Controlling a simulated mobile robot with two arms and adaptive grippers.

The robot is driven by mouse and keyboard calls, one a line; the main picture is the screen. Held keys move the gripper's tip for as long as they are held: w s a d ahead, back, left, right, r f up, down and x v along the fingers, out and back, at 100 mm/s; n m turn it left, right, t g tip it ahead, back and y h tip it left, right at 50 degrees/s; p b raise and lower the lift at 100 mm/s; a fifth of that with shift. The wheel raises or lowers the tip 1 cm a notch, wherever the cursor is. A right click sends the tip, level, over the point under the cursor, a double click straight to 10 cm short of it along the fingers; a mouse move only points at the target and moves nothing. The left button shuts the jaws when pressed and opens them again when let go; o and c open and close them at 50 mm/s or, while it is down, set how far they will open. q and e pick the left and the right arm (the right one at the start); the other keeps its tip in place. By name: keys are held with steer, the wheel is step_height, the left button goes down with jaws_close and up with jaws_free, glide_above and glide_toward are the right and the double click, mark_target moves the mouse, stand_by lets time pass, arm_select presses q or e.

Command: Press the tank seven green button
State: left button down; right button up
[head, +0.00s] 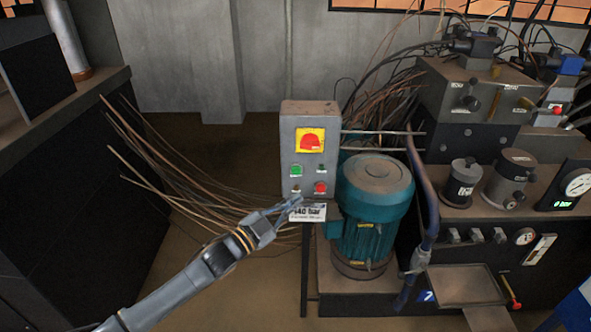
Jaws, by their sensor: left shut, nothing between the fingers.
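A grey control box (310,115) stands on a post at the centre of the head view. It carries a red switch on a yellow plate (311,141), a green button (296,171) on the left and a red button (320,187) at the lower right. A label below it reads "140 bar". No "seven" label is readable on the box. My left gripper (295,202) is shut and empty, its tips just below the box's lower left part, below the green button. I cannot tell whether the tips touch the box. My right gripper is out of view.
A teal motor (373,205) stands right of the box, with a hydraulic unit (480,100) of valves, hoses and gauges beyond it. A blue plate marked 7 (427,296) is low on this unit. Loose rods (180,165) and a dark bench (60,190) lie left.

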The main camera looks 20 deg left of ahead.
mark_target(296, 170)
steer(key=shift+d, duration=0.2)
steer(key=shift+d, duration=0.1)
arm_select(q)
steer(key=w+b, duration=0.1)
steer(key=w, duration=0.1)
steer(key=w+a+b, duration=0.1)
steer(key=w+b, duration=0.1)
steer(key=w, duration=0.1)
steer(key=w+a+b, duration=0.1)
steer(key=w+b, duration=0.1)
steer(key=w, duration=0.1)
steer(key=shift+w+a, duration=0.2)
steer(key=shift+w, duration=0.05)
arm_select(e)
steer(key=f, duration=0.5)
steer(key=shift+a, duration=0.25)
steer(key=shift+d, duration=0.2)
arm_select(q)
steer(key=shift+w, duration=0.15)
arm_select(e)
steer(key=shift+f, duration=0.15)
arm_select(q)
steer(key=shift+w+a, duration=0.1)
steer(key=shift+w, duration=0.15)
